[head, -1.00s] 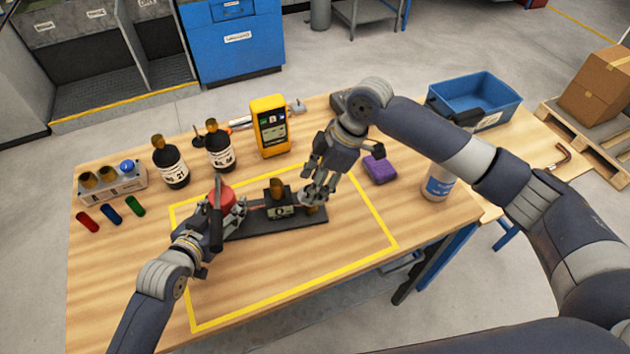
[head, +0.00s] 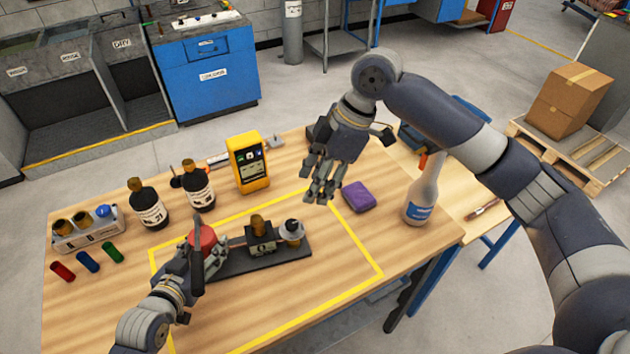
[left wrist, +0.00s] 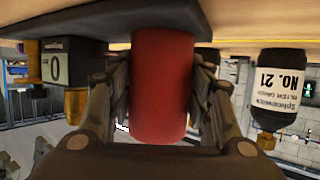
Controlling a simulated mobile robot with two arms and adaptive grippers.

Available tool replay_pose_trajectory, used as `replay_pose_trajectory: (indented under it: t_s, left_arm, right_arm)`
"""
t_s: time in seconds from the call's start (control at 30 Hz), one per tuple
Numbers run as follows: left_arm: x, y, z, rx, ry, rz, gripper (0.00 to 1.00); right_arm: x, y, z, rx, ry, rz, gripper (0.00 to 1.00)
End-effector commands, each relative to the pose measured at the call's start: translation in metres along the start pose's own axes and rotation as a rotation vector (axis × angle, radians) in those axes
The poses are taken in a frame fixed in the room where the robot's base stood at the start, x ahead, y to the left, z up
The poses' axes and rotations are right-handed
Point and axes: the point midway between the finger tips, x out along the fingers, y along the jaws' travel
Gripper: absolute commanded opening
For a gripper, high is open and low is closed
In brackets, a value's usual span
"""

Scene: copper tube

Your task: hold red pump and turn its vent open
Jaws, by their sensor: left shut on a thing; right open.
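The red pump (head: 203,240) stands at the left end of a dark base plate (head: 285,255) inside the yellow outline. My left gripper (head: 197,262) is shut on the pump; in the left wrist view the pump's red body (left wrist: 163,85) sits between the two fingers. On the same plate are a dark block with a brass top (head: 261,235) and, at the right end, a round silver and black fitting (head: 292,230). I cannot tell for sure which part is the vent. My right gripper (head: 322,190) is open and empty, above and behind the fitting, apart from it.
Two dark bottles (head: 148,204) and a yellow meter (head: 248,163) stand behind the plate. A purple sponge (head: 359,196) and a spray bottle (head: 422,195) are on the right. A rack (head: 88,230) and coloured tubes are at left. The outlined area's front is clear.

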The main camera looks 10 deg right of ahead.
Motion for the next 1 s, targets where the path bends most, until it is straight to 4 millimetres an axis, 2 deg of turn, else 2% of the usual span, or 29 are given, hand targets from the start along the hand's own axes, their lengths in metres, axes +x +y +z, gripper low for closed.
replay_pose_trajectory:
  t_s: [0.1, 0.13, 0.2, 0.53, 0.67, 0.77, 1.0]
  left_arm:
    - [0.000, 0.000, -0.002, 0.000, 0.004, -0.001, 0.00]
    - [0.000, 0.000, -0.002, 0.000, 0.004, -0.001, 0.53]
    - [0.000, 0.000, -0.002, 0.000, 0.004, 0.000, 0.69]
    - [0.000, 0.000, 0.000, 0.000, 0.001, 0.000, 0.70]
    - [-0.006, 0.000, 0.000, 0.000, 0.000, 0.000, 0.70]
    - [-0.020, 0.000, 0.001, 0.001, 0.000, -0.001, 0.70]
    - [-0.070, 0.000, 0.002, 0.002, -0.002, 0.001, 0.70]
  right_arm:
    - [0.000, 0.000, 0.000, 0.000, 0.000, 0.000, 0.45]
    - [0.000, 0.000, 0.000, 0.000, 0.000, 0.000, 0.45]
    - [0.000, 0.000, 0.000, 0.000, 0.000, 0.000, 0.45]
    - [0.001, 0.000, 0.000, 0.000, 0.000, 0.000, 0.45]
    - [0.001, 0.000, 0.000, 0.000, 0.000, 0.000, 0.45]
    - [0.001, 0.000, 0.000, 0.000, 0.000, 0.000, 0.45]
    - [0.001, 0.000, 0.000, 0.000, 0.000, 0.000, 0.45]
